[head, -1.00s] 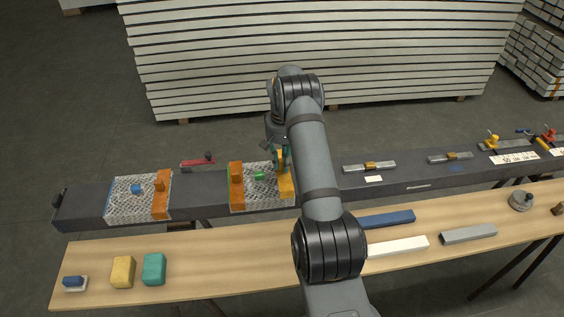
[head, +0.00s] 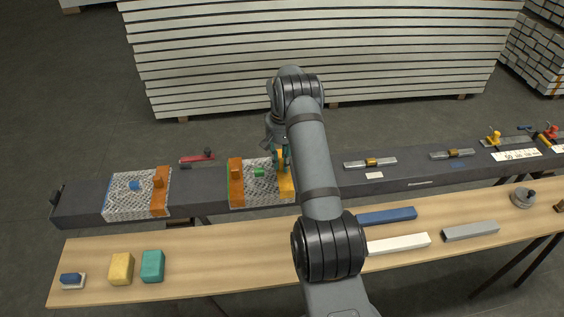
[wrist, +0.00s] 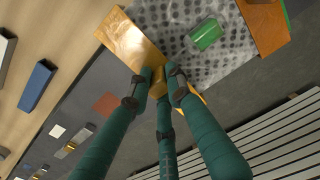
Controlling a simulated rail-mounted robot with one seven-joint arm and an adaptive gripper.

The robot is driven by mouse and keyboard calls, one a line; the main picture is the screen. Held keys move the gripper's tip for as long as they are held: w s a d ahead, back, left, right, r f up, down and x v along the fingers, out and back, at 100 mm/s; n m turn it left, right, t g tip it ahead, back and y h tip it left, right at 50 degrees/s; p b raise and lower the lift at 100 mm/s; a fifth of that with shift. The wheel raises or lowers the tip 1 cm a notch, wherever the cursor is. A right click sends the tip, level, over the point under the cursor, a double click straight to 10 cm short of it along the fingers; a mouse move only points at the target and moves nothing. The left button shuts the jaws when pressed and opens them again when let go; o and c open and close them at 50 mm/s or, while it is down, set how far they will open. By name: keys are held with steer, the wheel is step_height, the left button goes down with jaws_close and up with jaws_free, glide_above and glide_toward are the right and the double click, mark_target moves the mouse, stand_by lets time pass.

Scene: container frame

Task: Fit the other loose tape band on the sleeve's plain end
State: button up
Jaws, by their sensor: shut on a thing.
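The grey spotted sleeve (head: 262,195) lies over the dark beam with a green block (head: 259,172) on top. An orange band (head: 236,186) crosses its left end. A yellow-orange band (head: 286,188) sits at its right end, and its front part hangs down the beam's near face. My gripper (head: 282,160) is shut on this band's raised tab from above. In the wrist view the fingers (wrist: 163,80) meet at the band (wrist: 128,42), which lies along the sleeve's edge (wrist: 175,25). The fingers hide part of the seam, so I cannot tell whether the band is fully seated.
A second spotted sleeve (head: 125,207) with a blue block and orange band lies left on the beam. A red-handled tool (head: 197,159) is behind. The wooden table (head: 215,262) in front holds yellow and teal blocks and several bars. Metal fittings stand on the beam's right.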

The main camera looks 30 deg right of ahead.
steer(key=shift+f, duration=0.2)
steer(key=shift+f+b, duration=0.95)
steer(key=shift+f, duration=0.05)
steer(key=o, duration=0.9)
steer(key=shift+r, duration=0.1)
steer(key=shift+o, duration=0.2)
step_height(320, 180, up, 12)
